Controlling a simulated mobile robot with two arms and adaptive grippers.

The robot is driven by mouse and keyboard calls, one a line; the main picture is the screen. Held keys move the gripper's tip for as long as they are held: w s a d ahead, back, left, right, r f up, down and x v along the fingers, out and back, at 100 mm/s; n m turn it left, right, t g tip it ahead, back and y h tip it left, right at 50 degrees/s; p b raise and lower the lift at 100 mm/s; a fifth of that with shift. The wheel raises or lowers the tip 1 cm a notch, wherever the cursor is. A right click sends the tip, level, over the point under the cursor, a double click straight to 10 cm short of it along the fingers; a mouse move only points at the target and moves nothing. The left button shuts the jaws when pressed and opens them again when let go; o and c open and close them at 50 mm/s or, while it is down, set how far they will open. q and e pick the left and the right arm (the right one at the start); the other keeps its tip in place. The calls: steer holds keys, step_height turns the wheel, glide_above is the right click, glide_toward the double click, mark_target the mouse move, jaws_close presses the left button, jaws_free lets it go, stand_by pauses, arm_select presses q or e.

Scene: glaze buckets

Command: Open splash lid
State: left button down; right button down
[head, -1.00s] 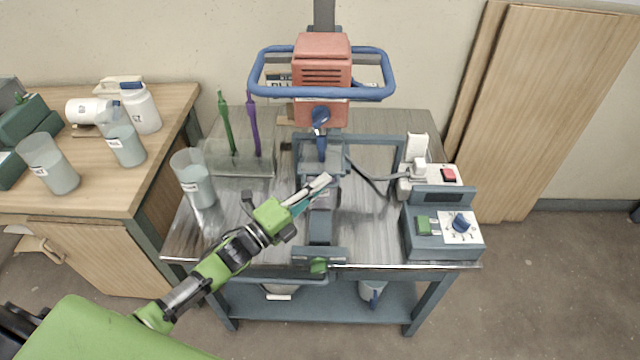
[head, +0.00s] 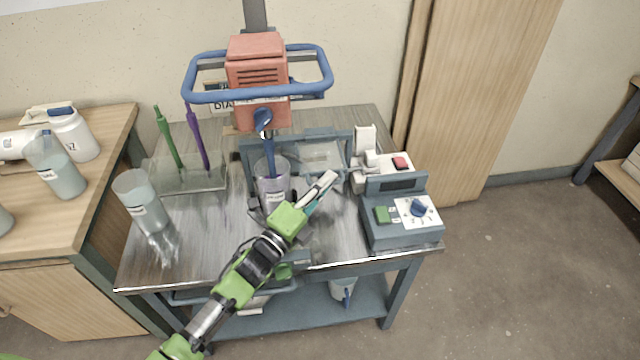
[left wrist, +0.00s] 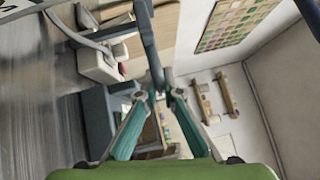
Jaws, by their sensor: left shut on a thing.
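The splash lid (head: 320,155) looks like a clear panel in a grey frame, to the right of the mixer shaft. A clear bucket (head: 272,190) with a label stands under the red mixer head (head: 258,70), and the blue shaft (head: 268,150) goes down into it. My left gripper (head: 330,178) is right of the bucket, at the lid's near side. In the left wrist view its teal fingers (left wrist: 157,90) are shut on a dark grey bar (left wrist: 148,40), which seems to be the lid's handle. My right gripper is not in view.
A control box (head: 402,225) with a dial stands at the cart's right. A clear cup (head: 140,195) stands at the left, near a holder with green (head: 168,140) and purple (head: 195,135) tools. The blue guard ring (head: 200,95) surrounds the mixer head.

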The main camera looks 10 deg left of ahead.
arm_select(q)
steer(key=c, duration=2.2)
jaws_free()
steer(key=shift+o, duration=0.2)
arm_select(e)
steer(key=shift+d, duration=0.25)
arm_select(q)
steer(key=shift+a, duration=0.1)
steer(key=v, duration=1.2)
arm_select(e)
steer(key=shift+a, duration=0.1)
arm_select(q)
steer(key=shift+f, duration=0.1)
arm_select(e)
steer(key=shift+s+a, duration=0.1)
